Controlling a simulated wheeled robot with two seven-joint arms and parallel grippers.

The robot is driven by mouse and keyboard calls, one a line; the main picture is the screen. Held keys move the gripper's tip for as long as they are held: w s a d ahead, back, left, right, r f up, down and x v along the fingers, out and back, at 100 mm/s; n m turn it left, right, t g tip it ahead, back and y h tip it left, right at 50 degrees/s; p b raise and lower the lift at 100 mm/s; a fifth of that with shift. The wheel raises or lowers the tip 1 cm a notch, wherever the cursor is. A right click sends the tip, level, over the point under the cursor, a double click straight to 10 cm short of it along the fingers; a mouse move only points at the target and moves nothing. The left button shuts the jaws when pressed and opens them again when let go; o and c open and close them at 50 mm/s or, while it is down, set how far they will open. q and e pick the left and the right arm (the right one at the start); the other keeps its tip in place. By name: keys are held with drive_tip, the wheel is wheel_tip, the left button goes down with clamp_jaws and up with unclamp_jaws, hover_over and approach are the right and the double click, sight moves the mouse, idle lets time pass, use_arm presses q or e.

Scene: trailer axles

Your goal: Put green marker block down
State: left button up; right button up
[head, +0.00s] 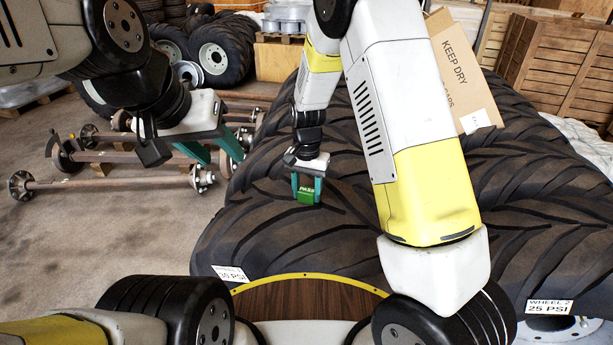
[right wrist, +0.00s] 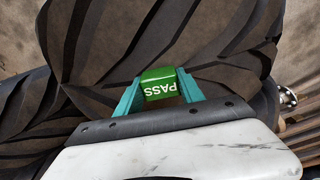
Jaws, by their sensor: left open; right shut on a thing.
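The green marker block (head: 306,195) has white lettering; in the right wrist view (right wrist: 160,86) it reads PASS. My right gripper (head: 308,198) is shut on it, with one teal finger on each side. The block is over the tread of a large dark tire (head: 270,235). I cannot tell whether it touches the rubber. My left gripper (head: 218,152) is open and empty at the left, above the floor near the axles.
Trailer axles (head: 110,183) lie on the floor at the left. A KEEP DRY cardboard box (head: 458,75) and wooden crates (head: 560,65) stand at the back right. Labels reading PSI (head: 230,274) are on the tires. Bare floor (head: 100,250) shows at lower left.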

sight(307, 190)
drive_tip(key=shift+f, duration=0.1)
drive_tip(key=o, duration=1.4)
wheel_tip(307, 190, up, 12)
drive_tip(key=s+d+r+n+t+y, duration=0.2)
drive_tip(key=s+d+r+t+y, duration=0.1)
drive_tip(key=s+d+r, duration=0.85)
drive_tip(key=s+d+r+n+t, duration=0.2)
drive_tip(key=s+r+t, duration=0.1)
drive_tip(key=s, duration=0.7)
drive_tip(key=shift+r+h, duration=0.4)
drive_tip(key=shift+r, duration=0.05)
